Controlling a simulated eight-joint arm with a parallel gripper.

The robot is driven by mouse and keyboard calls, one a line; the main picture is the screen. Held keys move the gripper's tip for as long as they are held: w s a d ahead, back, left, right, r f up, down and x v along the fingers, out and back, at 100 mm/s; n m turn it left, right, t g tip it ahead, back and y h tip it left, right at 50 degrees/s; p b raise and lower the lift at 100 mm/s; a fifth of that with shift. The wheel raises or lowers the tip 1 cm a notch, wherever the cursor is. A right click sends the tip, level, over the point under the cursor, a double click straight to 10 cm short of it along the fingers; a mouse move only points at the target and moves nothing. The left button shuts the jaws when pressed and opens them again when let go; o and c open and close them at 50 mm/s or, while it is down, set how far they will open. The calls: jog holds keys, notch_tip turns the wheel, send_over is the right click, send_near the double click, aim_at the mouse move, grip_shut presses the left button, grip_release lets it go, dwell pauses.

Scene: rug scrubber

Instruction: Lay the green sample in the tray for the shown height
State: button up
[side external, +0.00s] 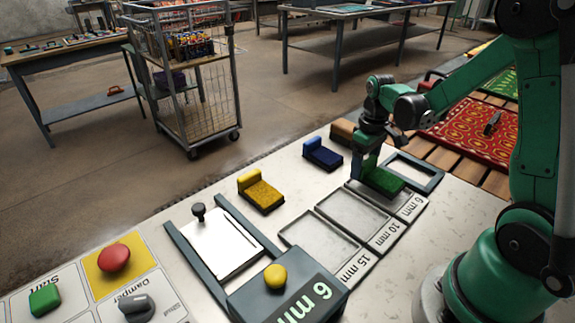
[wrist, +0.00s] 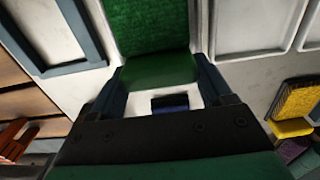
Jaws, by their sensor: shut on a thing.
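The green sample (side external: 384,180) has a green pile pad and a smooth raised end block. My gripper (side external: 366,172) is shut on that block. In the wrist view the green sample (wrist: 158,70) sits between the two fingers. In the side view it is over the tray marked 6 mm (side external: 408,204), the one farthest from the display. I cannot tell whether it touches the tray floor. The trays marked 10 mm (side external: 352,212) and 15 mm (side external: 318,242) are empty. The display (side external: 308,304) reads 6 mm.
A blue sample (side external: 322,153), a yellow sample (side external: 262,192) and a brown one (side external: 342,131) lie along the table's far edge. A grey-blue frame (side external: 431,182) lies beside the 6 mm tray. A red rug (side external: 478,125) is beyond it. Buttons and a knob are at lower left.

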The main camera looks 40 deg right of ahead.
jog(key=shift+f, duration=0.55)
jog(key=o, duration=1.3)
jog(key=shift+r, duration=0.15)
notch_tip(320, 180, up, 12)
jog(key=shift+s+a+f+t, duration=0.1)
jog(key=shift+s+a+t, duration=0.3)
jog(key=shift+a+t, duration=1.4)
jog(key=shift+s+a+f+t, duration=0.1)
jog(key=shift+s+a+t, duration=0.4)
jog(key=shift+a, duration=2.55)
jog(key=shift+s+a+t, duration=0.3)
jog(key=shift+a+t, duration=1)
jog(key=shift+a, duration=1.1)
